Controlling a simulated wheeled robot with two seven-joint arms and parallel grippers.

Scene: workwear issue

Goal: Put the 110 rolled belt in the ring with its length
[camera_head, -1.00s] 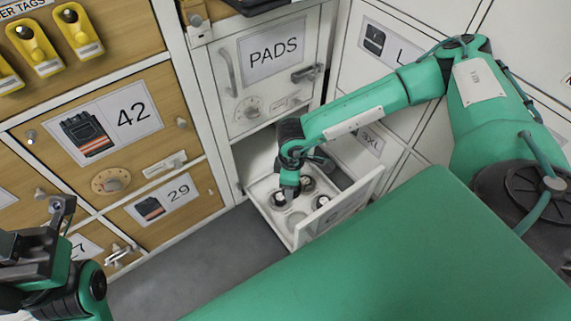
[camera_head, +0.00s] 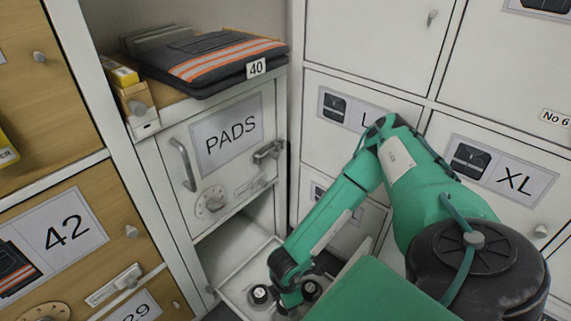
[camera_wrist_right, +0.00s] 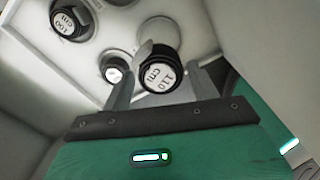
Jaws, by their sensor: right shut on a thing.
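My right gripper (camera_head: 288,300) reaches down into the open white drawer (camera_head: 236,266). In the right wrist view its two fingers (camera_wrist_right: 163,82) are shut on the rolled belt marked 110 cm (camera_wrist_right: 160,76), a dark roll with a white round label. A pale ring (camera_wrist_right: 163,27) shows partly behind this belt; I cannot tell whether the belt is in it or above it. A belt marked 100 cm (camera_wrist_right: 69,23) sits in another ring at the upper left. A smaller-looking roll (camera_wrist_right: 113,74) sits between them, its label unreadable. My left gripper is not in view.
The PADS door (camera_head: 228,140) is closed above the drawer. A folded dark garment with orange stripes and a 40 tag (camera_head: 215,60) lies on top. White lockers (camera_head: 372,45) stand close on the right, and wooden lockers (camera_head: 110,225) on the left. The drawer's walls are close around my gripper.

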